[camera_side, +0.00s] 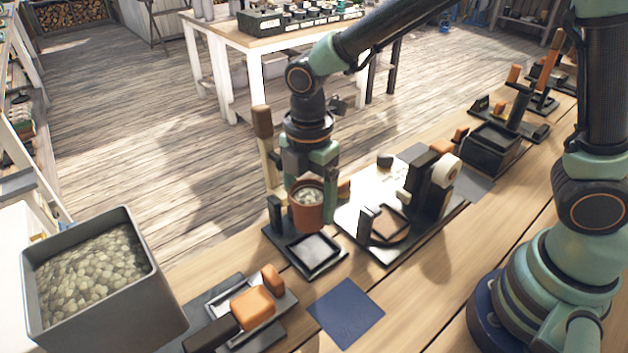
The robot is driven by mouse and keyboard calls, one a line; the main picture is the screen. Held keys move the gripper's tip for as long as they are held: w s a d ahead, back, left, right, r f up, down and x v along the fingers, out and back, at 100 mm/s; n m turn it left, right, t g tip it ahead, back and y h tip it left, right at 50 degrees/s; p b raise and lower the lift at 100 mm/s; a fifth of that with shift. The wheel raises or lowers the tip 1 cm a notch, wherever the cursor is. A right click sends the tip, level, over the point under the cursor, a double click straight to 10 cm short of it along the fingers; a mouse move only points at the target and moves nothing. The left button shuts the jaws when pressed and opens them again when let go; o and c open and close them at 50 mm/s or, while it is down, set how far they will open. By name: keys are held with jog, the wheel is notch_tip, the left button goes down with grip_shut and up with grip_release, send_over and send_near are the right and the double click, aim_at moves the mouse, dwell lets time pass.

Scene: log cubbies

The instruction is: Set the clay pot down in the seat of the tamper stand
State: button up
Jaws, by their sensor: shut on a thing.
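The clay pot (307,215) is terracotta-coloured, upright and filled with pale grey pieces. My gripper (308,188) points down and is shut on the pot, holding it over the back part of a black stand. This stand (283,250), which looks like the tamper stand, has a square raised-rim seat (315,250) at its front. An upright tool with a wooden handle (263,122) rises at its back left. The pot appears above and behind the seat; its exact height is hard to tell. The seat looks empty.
A white plate with a second black frame (388,225) and a roll (446,172) stands close on the right. A grey bin of pebbles (90,270) is at the left. A tray with an orange block (253,305) and a blue mat (346,311) lie in front.

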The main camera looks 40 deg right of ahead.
aim_at(314, 190)
jog(key=shift+s+d+f, duration=0.1)
jog(key=shift+d+f, duration=0.15)
jog(key=shift+d, duration=0.15)
jog(key=shift+f, duration=2.85)
jog(key=shift+f, duration=1.1)
jog(key=o, duration=1.4)
notch_tip(314, 190, up, 12)
jog(key=shift+r, duration=0.1)
